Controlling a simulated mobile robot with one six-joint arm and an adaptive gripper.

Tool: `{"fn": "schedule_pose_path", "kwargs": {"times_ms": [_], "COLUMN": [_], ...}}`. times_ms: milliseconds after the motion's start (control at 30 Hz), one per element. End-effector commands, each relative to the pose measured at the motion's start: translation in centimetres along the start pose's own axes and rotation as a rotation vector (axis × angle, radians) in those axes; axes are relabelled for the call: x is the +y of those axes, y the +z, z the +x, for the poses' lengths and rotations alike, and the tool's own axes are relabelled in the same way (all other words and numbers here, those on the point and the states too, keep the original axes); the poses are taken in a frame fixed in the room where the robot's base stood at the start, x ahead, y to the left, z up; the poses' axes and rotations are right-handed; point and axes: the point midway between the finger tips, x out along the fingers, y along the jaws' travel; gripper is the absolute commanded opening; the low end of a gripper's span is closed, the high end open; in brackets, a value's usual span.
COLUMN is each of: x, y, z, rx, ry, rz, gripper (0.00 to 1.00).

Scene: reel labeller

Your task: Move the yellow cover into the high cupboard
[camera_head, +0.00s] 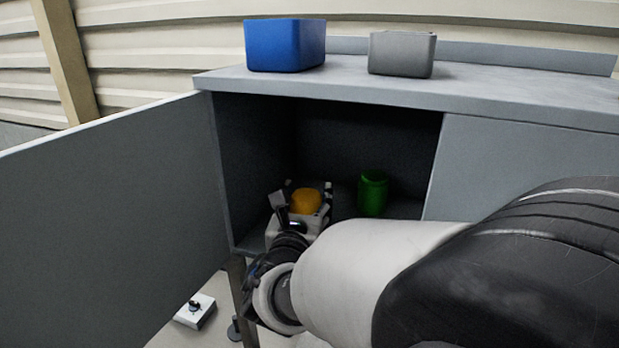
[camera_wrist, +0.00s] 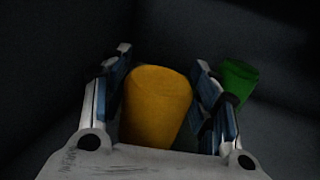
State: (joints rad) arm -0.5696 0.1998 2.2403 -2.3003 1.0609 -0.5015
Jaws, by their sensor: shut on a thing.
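The yellow cover (camera_head: 306,201) is inside the open cupboard (camera_head: 330,125), towards its left side. In the wrist view the yellow cover (camera_wrist: 155,105) stands between the two fingers of my gripper (camera_wrist: 160,80). My gripper (camera_head: 302,193) reaches into the cupboard and is shut on the cover. The cover's lower part is hidden by my gripper, so I cannot tell whether it touches the cupboard floor.
A green cylinder (camera_head: 373,193) stands right of the cover, close to my right finger in the wrist view. The cupboard door (camera_head: 110,220) is swung open at left. A blue bin (camera_head: 285,45) and a grey bin (camera_head: 402,54) stand on top. A white box (camera_head: 195,311) lies on the floor.

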Motion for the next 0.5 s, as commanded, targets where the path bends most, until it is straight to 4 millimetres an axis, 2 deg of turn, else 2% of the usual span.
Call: {"fn": "schedule_pose_path", "kwargs": {"times_ms": [33, 300, 500], "x": [0.0, 0.0, 0.0], "y": [-0.16, -0.06, -0.06], "z": [0.0, 0.0, 0.0], "rx": [0.0, 0.0, 0.0], "ry": [0.0, 0.0, 0.0], "rz": [0.0, 0.0, 0.0], "gripper": [0.56, 0.74, 0.75]}}
